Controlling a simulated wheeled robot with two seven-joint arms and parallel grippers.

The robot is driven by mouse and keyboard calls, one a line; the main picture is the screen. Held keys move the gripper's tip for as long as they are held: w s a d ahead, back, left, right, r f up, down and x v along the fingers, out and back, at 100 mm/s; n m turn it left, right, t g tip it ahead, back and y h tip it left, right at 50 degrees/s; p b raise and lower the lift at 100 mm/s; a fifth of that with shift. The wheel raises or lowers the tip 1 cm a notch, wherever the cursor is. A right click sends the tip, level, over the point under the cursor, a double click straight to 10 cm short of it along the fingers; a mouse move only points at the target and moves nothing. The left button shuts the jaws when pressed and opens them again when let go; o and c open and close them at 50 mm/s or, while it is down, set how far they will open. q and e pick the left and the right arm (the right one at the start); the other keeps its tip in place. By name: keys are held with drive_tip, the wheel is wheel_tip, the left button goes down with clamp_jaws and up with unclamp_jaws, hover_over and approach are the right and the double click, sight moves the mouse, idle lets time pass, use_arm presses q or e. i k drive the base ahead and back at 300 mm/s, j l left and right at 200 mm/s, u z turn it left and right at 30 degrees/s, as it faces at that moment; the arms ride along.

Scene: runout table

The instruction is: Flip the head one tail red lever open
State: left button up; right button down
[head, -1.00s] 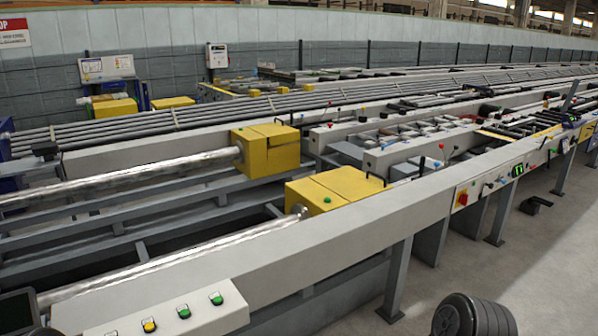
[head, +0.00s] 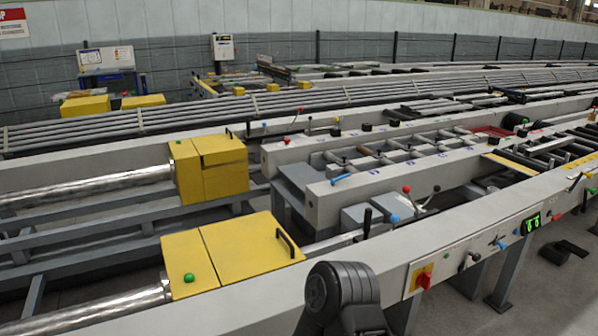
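A small lever with a red ball knob (head: 407,189) stands on the near machine head, right of the front yellow box (head: 240,252). I cannot tell from labels which red lever is the head one tail lever. A dark rounded part of my own arm shows at the bottom centre. Neither gripper is in view.
The long grey front beam (head: 470,233) runs between me and the levers. A second yellow box (head: 210,167) stands behind.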

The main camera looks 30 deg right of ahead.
sight(406, 189)
drive_tip(key=l, duration=0.4)
drive_tip(key=k+l+u, duration=0.15)
drive_tip(key=l, duration=0.25)
drive_tip(key=k+l, duration=0.1)
drive_tip(key=l, duration=0.25)
drive_tip(key=l+u, duration=0.15)
drive_tip(key=l, duration=0.25)
drive_tip(key=k+l, duration=0.2)
drive_tip(key=l, duration=0.15)
drive_tip(key=k+l+u, duration=0.15)
drive_tip(key=l, duration=0.6)
drive_tip(key=k+u, duration=0.05)
